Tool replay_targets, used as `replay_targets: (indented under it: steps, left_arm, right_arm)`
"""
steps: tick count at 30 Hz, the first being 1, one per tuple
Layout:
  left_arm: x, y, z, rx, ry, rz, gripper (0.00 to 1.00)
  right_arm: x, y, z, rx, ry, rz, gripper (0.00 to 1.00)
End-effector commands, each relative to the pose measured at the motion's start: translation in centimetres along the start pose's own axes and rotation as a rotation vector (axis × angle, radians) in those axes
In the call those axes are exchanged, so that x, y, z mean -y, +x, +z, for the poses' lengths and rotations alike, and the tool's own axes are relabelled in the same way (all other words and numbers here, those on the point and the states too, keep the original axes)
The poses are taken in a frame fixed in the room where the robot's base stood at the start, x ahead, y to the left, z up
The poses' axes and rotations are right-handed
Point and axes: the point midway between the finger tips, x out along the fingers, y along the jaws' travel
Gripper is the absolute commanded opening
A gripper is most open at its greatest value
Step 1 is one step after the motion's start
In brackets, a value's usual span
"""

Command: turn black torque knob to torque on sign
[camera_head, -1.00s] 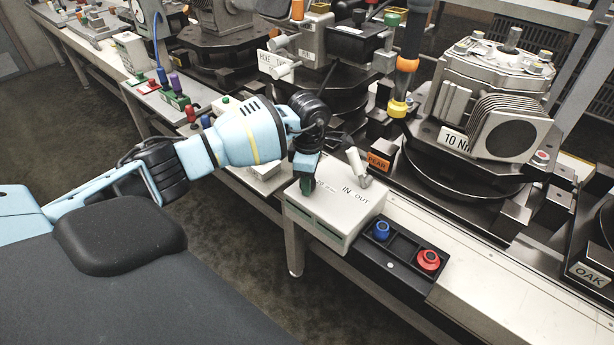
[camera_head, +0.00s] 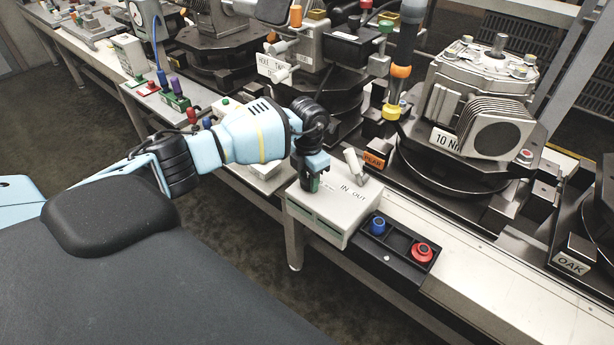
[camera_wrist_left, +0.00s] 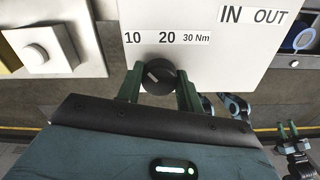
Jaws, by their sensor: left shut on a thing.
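The black torque knob (camera_wrist_left: 160,77) sits on a white control box (camera_head: 325,213), below the printed marks 10, 20 and 30 Nm (camera_wrist_left: 167,38). A pale line on the knob's face slants toward the upper left, on the 10 side. My left gripper (camera_wrist_left: 158,84) is shut on the knob, with one green finger on each side. In the head view, my left gripper (camera_head: 311,183) reaches down to the box and hides the knob. A sign reading 10 Nm (camera_head: 446,140) is on the grey gearbox fixture (camera_head: 480,110). My right gripper (camera_wrist_left: 288,131) shows small and open in the wrist view's lower right.
A white lever (camera_head: 354,164) stands by the IN OUT label (camera_head: 353,195) on the box. A black panel (camera_head: 400,243) with a blue button (camera_head: 378,225) and a red button (camera_head: 422,252) is beside it. A hanging tool (camera_head: 405,60) is close behind.

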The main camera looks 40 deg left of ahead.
Motion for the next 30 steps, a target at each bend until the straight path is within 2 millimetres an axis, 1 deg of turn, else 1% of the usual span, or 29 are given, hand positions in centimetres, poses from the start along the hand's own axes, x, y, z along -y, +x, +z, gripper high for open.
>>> replay_targets:
  steps: [9, 22, 23, 27, 28, 30]
  left_arm:
    - [0.0, 0.03, -0.01, 0.0, -0.083, -0.001, 0.14]
    - [0.0, 0.1, -0.02, -0.001, -0.092, -0.001, 0.14]
    - [0.0, 0.1, -0.02, -0.001, -0.092, -0.001, 0.38]
    - [0.0, 0.09, -0.02, -0.001, -0.091, -0.001, 0.56]
    - [0.0, 0.08, -0.02, -0.001, -0.091, 0.0, 0.58]
    - [0.0, 0.06, -0.01, -0.001, -0.091, 0.0, 0.58]
  right_arm:
    - [-0.11, -0.14, -0.62, -0.011, -0.003, 0.002, 0.36]
    - [-0.15, -0.08, -0.96, -0.018, -0.003, 0.002, 0.36]
    - [-0.15, -0.08, -0.99, -0.018, -0.003, 0.002, 0.36]
    - [-0.15, -0.09, -1.06, -0.02, -0.003, 0.002, 0.36]
    - [-0.14, -0.09, -1.07, -0.02, -0.003, 0.002, 0.36]
    - [-0.14, -0.09, -1.08, -0.02, -0.003, 0.002, 0.36]
